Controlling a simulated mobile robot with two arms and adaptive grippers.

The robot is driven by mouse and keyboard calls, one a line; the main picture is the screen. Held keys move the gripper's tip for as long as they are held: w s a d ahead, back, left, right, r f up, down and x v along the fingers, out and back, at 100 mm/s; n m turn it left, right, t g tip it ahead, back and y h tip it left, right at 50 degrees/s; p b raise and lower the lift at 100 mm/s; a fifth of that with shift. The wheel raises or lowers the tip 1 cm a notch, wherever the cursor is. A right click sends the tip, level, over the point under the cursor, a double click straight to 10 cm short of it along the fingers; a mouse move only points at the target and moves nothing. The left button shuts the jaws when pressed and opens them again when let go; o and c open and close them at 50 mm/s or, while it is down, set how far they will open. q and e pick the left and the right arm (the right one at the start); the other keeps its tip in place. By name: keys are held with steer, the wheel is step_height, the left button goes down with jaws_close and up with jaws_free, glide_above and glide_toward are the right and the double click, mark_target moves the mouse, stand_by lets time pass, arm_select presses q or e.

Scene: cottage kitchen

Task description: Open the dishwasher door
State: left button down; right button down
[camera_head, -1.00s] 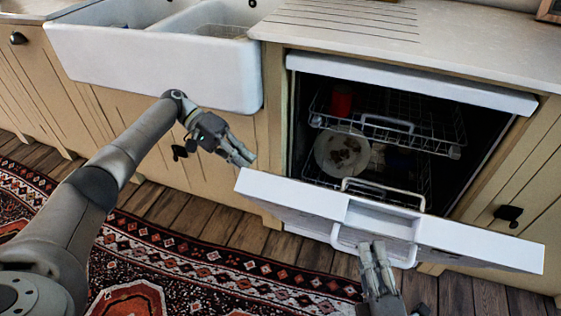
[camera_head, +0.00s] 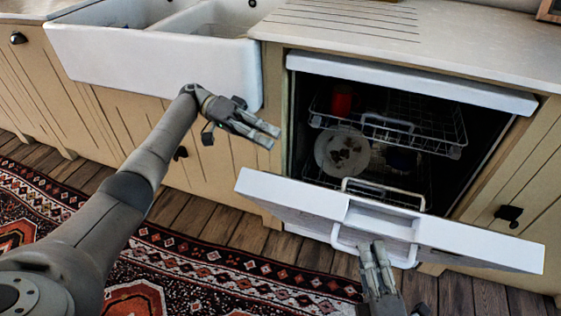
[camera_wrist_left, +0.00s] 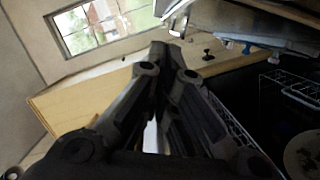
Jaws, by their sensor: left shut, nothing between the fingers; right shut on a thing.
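The dishwasher door (camera_head: 460,244) is white and tilted partly open, with its top edge towards me. My right gripper (camera_head: 372,250) is at the handle (camera_head: 345,243) in the middle of the door and is shut on it. My left gripper (camera_head: 272,135) is shut and empty, in the air left of the dishwasher opening, above the door's left corner. In the left wrist view the left fingers (camera_wrist_left: 168,65) show close up. Inside the dishwasher are an upper rack (camera_head: 440,140), a lower rack (camera_head: 375,192), a plate (camera_head: 335,151) and a red cup (camera_head: 341,104).
Cabinet fronts (camera_head: 235,170) stand left of the dishwasher. A patterned rug (camera_head: 200,265) covers part of the wood floor. The left wrist view also shows a window (camera_wrist_left: 105,22).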

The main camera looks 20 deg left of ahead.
arm_select(q)
steer(key=s+d, duration=0.1)
steer(key=s+d+f, duration=0.1)
steer(key=d, duration=0.1)
steer(key=s+d+f, duration=0.1)
steer(key=d, duration=0.1)
steer(key=shift+s, duration=0.3)
steer(key=shift+s+f, duration=0.25)
steer(key=shift+s, duration=0.25)
